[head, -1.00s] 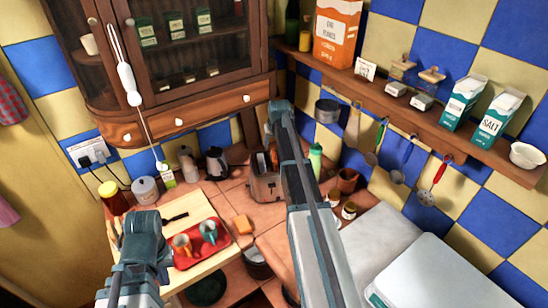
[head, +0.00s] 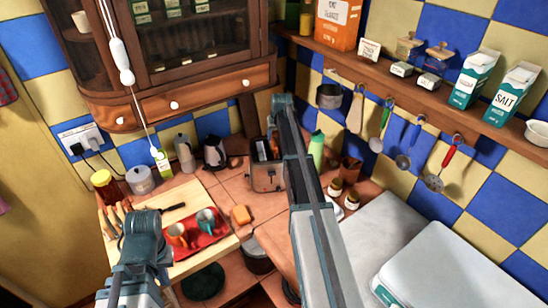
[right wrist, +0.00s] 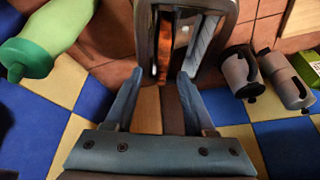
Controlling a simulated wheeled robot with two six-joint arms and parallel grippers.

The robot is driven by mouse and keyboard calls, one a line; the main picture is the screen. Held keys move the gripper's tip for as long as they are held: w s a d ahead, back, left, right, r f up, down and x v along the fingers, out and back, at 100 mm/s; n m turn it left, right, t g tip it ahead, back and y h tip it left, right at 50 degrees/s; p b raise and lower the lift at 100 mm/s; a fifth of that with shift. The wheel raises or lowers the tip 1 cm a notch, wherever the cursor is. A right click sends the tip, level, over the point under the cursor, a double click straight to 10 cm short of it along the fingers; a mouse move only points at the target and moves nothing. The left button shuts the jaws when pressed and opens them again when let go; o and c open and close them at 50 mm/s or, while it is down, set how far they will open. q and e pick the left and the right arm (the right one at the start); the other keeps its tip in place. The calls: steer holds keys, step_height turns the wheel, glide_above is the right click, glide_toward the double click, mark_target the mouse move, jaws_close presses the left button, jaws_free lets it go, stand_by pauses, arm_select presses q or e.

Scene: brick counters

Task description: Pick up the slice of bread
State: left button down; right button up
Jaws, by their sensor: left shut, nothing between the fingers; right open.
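A toaster (head: 267,178) stands on the tiled counter at the back. In the right wrist view the toaster (right wrist: 222,62) shows an upright brown slice of bread (right wrist: 165,45) in one slot. My right gripper (right wrist: 160,74) is open, its fingertips apart near the toaster's end, with nothing between them. In the head view my right arm reaches up beside the toaster, and its fingers are hard to make out. My left gripper (head: 140,222) is shut and empty near the left edge of the wooden board (head: 180,262).
A red tray (head: 208,240) with cups lies on the board. A green bottle (head: 316,150) stands right of the toaster, and a kettle (head: 215,153) stands left. Utensils hang under the shelf (head: 420,85).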

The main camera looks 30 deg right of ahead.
mark_target(274, 141)
steer(key=shift+w+f, duration=0.15)
steer(key=shift+f, duration=0.15)
steer(key=b+x, duration=0.4)
steer(key=x, duration=0.1)
steer(key=shift+w+f+b, duration=0.1)
steer(key=shift+w+b, duration=0.05)
steer(key=shift+b, duration=0.25)
jaws_close()
